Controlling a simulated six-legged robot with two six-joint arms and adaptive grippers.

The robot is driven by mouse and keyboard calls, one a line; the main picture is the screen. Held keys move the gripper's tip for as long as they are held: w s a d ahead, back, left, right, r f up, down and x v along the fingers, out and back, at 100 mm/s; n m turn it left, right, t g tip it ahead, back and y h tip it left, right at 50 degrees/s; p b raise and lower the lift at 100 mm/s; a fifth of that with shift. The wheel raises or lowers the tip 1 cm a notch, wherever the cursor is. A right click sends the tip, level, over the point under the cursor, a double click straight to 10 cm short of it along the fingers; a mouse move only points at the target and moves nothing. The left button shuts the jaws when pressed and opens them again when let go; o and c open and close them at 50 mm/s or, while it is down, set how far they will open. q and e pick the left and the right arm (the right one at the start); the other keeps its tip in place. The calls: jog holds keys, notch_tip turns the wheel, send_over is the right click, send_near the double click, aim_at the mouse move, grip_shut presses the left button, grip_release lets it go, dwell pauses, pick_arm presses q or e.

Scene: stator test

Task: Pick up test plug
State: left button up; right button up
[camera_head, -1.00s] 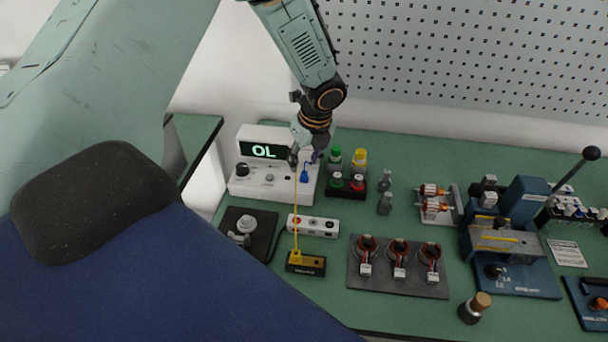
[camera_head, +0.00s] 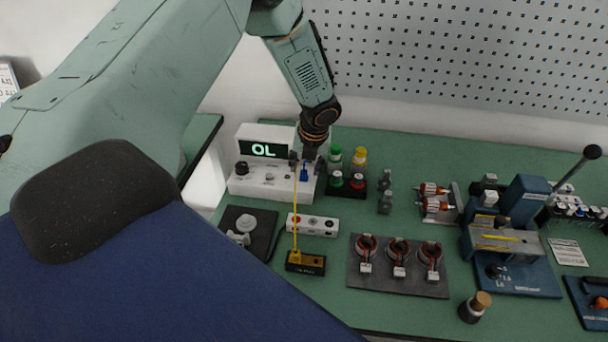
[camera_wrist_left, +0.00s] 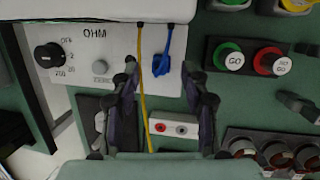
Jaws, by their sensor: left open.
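A blue plug (camera_head: 304,172) is at the front of the white meter (camera_head: 248,184), whose display reads OL. It also shows in the left wrist view (camera_wrist_left: 162,63). A yellow lead runs from the meter to a yellow plug (camera_head: 296,257) in a black block (camera_head: 312,267). My left gripper (camera_head: 307,160) is open above the meter's right end, close to the blue plug. In the left wrist view, the fingers (camera_wrist_left: 160,72) stand apart, with the blue plug and yellow lead appearing between their tips. I cannot tell whether they touch. My right gripper is out of view.
Green and red GO/NO GO buttons (camera_head: 346,183) stand just right of the gripper. A white socket strip (camera_head: 314,225) lies in front of the meter. A grey tray (camera_head: 358,282) holds several coils. A blue press (camera_head: 520,205) stands at the right.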

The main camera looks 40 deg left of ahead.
pick_arm(q)
jog(key=shift+x, duration=0.8)
grip_shut()
